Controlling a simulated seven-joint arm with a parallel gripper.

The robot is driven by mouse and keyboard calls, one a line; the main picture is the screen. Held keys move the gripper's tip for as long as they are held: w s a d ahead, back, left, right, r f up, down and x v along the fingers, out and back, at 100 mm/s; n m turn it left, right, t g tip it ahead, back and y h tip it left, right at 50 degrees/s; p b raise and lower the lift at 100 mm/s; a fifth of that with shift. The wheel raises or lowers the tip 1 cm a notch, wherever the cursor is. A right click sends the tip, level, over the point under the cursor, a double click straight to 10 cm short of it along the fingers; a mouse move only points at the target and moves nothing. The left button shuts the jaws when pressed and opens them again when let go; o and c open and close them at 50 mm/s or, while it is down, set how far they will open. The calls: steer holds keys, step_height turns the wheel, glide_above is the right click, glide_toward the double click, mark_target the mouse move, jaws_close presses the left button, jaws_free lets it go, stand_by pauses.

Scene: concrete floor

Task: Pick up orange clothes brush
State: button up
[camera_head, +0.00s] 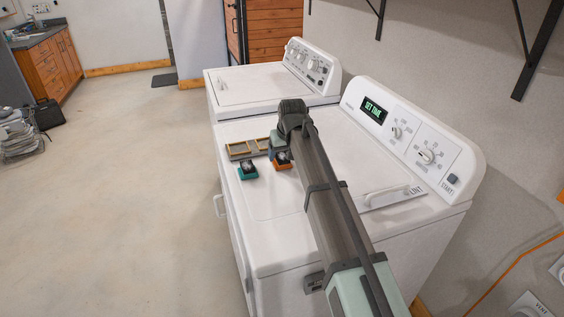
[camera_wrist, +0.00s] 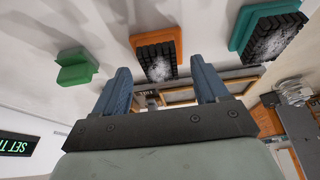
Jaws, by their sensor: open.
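The orange clothes brush (camera_head: 283,164), with a dark bristle block, lies on the white machine top just beside my gripper (camera_head: 279,148) in the head view. In the wrist view the orange brush (camera_wrist: 158,54) appears between and beyond the two blue fingers of my gripper (camera_wrist: 159,66). The fingers are apart with nothing held. I cannot tell whether they touch the brush. A similar teal brush (camera_head: 247,171) lies to its left in the head view; it also shows at the upper right of the wrist view (camera_wrist: 266,35).
A small wooden-framed item (camera_head: 240,150) lies by the brushes. A green object (camera_wrist: 74,68) shows only in the wrist view. The front machine's control panel (camera_head: 418,140) rises at right; a second machine (camera_head: 262,88) stands behind. The front machine's top is mostly clear.

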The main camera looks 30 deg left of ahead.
steer(key=shift+x, duration=0.85)
steer(key=shift+c, duration=0.3)
steer(key=c, duration=1.1)
